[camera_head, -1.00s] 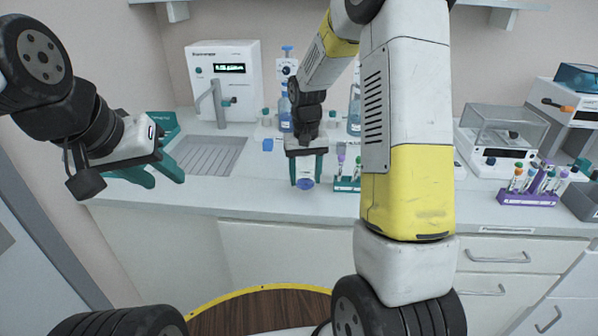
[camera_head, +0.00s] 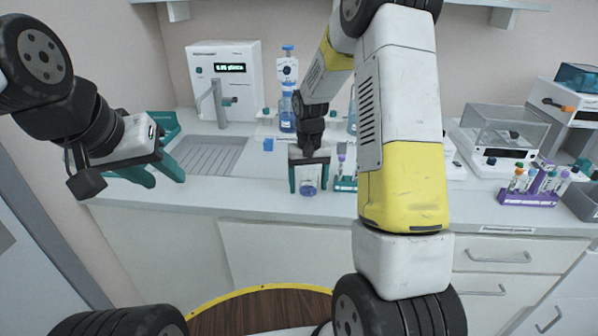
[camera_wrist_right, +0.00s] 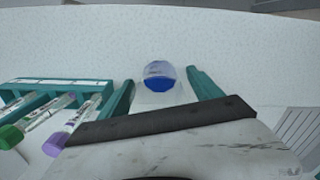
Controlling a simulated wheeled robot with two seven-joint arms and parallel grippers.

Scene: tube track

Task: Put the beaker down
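The beaker (camera_head: 308,187), small and clear with blue liquid, is at the front part of the counter (camera_head: 245,192) and looks upright on it. In the right wrist view the beaker (camera_wrist_right: 160,76) is between the two teal fingers, with a visible gap on each side. My right gripper (camera_head: 309,180) points down around the beaker and is open; its fingers do not appear to touch the glass. My left gripper (camera_head: 165,175) is open and empty at the left, over the counter's edge.
A teal tube rack (camera_head: 346,180) stands just right of the beaker; its tubes (camera_wrist_right: 45,120) show close to a finger in the wrist view. A blue bottle (camera_head: 287,115) and the sink drainer (camera_head: 208,155) are behind and left. The front counter left of the beaker is clear.

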